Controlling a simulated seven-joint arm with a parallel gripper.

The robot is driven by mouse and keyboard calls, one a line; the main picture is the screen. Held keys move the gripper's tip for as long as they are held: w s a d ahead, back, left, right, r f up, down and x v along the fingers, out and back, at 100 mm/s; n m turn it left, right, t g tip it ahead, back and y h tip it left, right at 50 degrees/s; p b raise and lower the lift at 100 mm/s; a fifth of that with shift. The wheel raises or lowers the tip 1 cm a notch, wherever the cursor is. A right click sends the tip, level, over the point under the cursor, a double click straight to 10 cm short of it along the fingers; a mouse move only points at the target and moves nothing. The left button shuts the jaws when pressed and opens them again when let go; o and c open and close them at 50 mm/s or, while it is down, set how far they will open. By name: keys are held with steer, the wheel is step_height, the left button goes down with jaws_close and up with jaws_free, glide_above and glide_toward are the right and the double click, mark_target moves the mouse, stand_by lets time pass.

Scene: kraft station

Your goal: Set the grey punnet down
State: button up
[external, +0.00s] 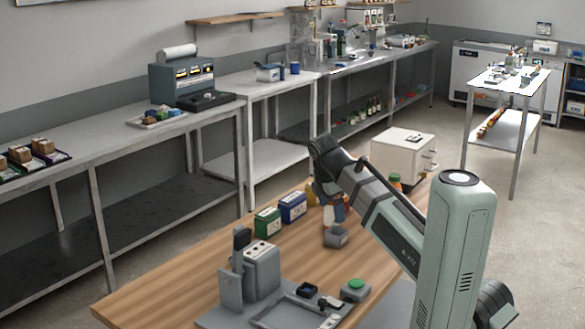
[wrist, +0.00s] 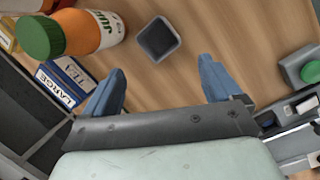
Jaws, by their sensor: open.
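The grey punnet (wrist: 158,38) is a small, square, open-topped tub standing on the wooden table. In the wrist view it lies ahead of my gripper (wrist: 164,88), beyond the blue fingertips and apart from them. My gripper is open, with nothing between its fingers.
A blue box (external: 292,207) and a green box (external: 267,222) stand nearby. A grey machine (external: 262,270) stands at the front, a white cabinet (external: 398,152) behind. Bare wood surrounds the punnet.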

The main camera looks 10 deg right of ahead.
steer(key=s+a+r+n+t+h, duration=0.1)
steer(key=r+n, duration=0.1)
steer(key=n, duration=0.4)
glide_toward(336, 234)
steer(key=shift+s+d+f, duration=0.1)
steer(key=shift+d+f, duration=0.25)
steer(key=shift+f, duration=0.9)
steer(key=shift+s+d+f, duration=0.1)
steer(key=shift+d+f, duration=0.2)
steer(key=shift+f, duration=1)
steer(key=shift+d+f, duration=0.35)
steer(key=shift+f, duration=0.9)
steer(key=c, duration=1.1)
steer(key=shift+r, duration=0.1)
steer(key=shift+r, duration=4.95)
